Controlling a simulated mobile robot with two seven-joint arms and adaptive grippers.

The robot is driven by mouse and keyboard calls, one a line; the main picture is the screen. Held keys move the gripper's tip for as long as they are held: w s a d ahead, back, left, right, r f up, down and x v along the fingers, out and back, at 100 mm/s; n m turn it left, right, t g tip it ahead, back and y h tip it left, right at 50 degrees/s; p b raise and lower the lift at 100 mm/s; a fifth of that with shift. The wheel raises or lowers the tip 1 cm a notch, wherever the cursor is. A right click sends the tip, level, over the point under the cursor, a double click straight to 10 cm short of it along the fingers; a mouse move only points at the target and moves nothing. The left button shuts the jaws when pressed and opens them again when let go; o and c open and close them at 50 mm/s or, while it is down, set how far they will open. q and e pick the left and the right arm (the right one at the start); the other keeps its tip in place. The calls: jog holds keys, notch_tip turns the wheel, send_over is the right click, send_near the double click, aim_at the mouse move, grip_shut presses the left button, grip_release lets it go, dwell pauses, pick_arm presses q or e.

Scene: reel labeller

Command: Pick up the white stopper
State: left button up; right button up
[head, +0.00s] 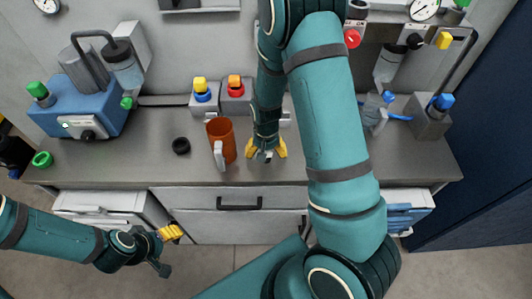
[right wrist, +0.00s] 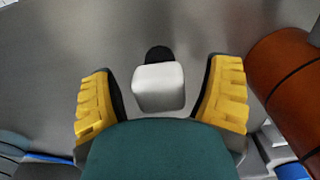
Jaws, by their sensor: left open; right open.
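The white stopper (right wrist: 158,87) shows in the right wrist view as a pale block with rounded edges and a black part at its far end. It lies between the two yellow-padded fingers of my right gripper (right wrist: 162,70), with a gap on each side. In the head view my right gripper (head: 266,150) points down at the counter, just right of the orange mug, and mostly hides the stopper. My left gripper (head: 168,250) is open and empty, low in front of the drawers at the lower left.
The orange mug (head: 226,138) stands close beside my right gripper and also shows in the right wrist view (right wrist: 285,85). Button boxes (head: 204,104) stand behind on the grey counter (head: 120,165). A blue machine (head: 85,115) stands at left.

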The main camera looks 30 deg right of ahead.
jog(key=c, duration=1.3)
jog(key=shift+r, duration=0.15)
